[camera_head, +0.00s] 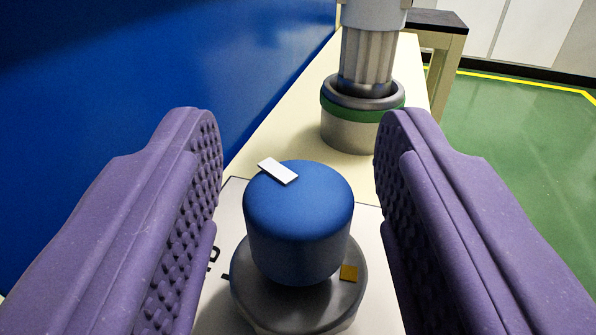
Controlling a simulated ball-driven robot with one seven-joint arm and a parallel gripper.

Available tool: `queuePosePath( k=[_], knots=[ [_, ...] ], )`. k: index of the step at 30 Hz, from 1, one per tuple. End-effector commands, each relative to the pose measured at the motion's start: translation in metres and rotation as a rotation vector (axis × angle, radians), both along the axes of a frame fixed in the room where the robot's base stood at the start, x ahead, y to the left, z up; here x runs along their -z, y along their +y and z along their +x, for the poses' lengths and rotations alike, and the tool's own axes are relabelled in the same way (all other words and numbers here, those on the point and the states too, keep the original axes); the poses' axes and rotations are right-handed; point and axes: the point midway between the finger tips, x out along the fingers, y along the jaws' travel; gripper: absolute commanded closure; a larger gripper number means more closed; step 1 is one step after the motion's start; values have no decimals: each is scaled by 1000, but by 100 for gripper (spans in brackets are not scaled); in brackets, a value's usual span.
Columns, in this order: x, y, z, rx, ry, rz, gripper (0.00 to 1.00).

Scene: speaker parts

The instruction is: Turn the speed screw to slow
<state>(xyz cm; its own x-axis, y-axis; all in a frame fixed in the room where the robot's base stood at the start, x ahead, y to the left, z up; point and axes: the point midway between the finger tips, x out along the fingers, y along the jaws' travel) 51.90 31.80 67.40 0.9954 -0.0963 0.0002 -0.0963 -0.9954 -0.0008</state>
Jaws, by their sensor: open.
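The speed screw is a blue round knob (300,225) with a white pointer mark (278,171) on the far left of its top. It stands upright on a grey round base (262,293) that carries a small yellow-orange mark (349,273) at its right. My gripper (298,140) is open, with one purple studded finger on each side of the knob and a gap between each finger and the knob. Neither finger touches it. Dark lettering (213,257) on the pale plate is mostly hidden behind the left finger.
A metal column in a round socket with a green ring (362,105) stands behind the knob on the cream bench (285,125). A blue wall (200,60) runs along the left. A dark-topped table (437,22) stands at the back, and green floor (510,150) is open at the right.

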Motion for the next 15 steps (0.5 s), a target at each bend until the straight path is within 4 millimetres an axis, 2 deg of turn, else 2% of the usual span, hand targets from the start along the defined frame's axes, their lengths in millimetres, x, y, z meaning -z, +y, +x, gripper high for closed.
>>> queuePosePath(
  k=[9,15],
  knots=[
    [-3,6,-54,-4,3,-2,50],
    [0,7,-74,-2,2,-1,50]
  ],
)
